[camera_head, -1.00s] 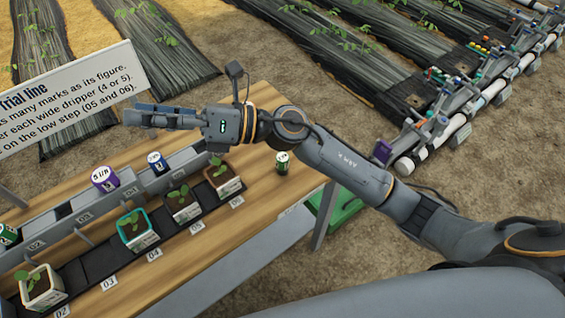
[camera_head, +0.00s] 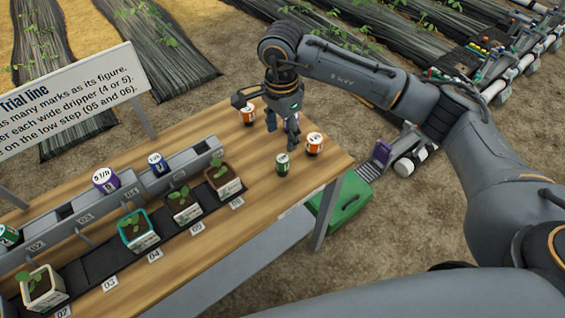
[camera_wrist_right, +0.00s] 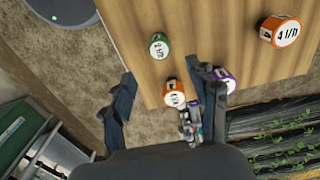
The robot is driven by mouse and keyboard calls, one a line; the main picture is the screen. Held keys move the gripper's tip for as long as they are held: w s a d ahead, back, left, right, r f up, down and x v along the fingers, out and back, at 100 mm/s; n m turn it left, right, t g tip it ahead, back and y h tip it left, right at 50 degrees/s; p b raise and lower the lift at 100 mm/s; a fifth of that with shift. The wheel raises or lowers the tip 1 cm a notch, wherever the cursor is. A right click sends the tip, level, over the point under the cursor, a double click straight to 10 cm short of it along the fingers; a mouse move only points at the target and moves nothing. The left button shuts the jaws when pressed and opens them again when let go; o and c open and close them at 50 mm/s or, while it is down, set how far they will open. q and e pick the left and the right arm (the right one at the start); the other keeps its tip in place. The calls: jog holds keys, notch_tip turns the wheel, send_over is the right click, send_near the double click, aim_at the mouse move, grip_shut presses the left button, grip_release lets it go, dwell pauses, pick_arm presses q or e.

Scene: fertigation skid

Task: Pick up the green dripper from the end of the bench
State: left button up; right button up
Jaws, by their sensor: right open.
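The green dripper (camera_head: 283,165), with a white top, stands upright near the bench's right end. In the right wrist view the green dripper (camera_wrist_right: 159,47) reads 2 l/h and lies ahead of the fingers. My right gripper (camera_head: 282,132) points down over the bench, just behind the green dripper in the head view. It is open, and its fingers (camera_wrist_right: 161,75) spread wide with no dripper held. My left gripper is out of view.
Orange drippers stand close by, one to the right (camera_head: 314,143) and one behind left (camera_head: 248,112). A purple dripper (camera_wrist_right: 225,79) shows beside the right finger in the wrist view. Seedling pots (camera_head: 182,204) and a grey stepped rack (camera_head: 130,190) stand left. A green box (camera_head: 343,200) sits below the bench end.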

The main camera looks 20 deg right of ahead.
aim_at(282, 158)
notch_tip(282, 158, down, 5)
jog(key=shift+p, duration=0.35)
notch_tip(282, 158, down, 5)
jog(key=shift+s+r+p, duration=0.1)
jog(key=shift+p, duration=0.9)
jog(key=shift+f, duration=0.35)
jog(key=c, duration=1)
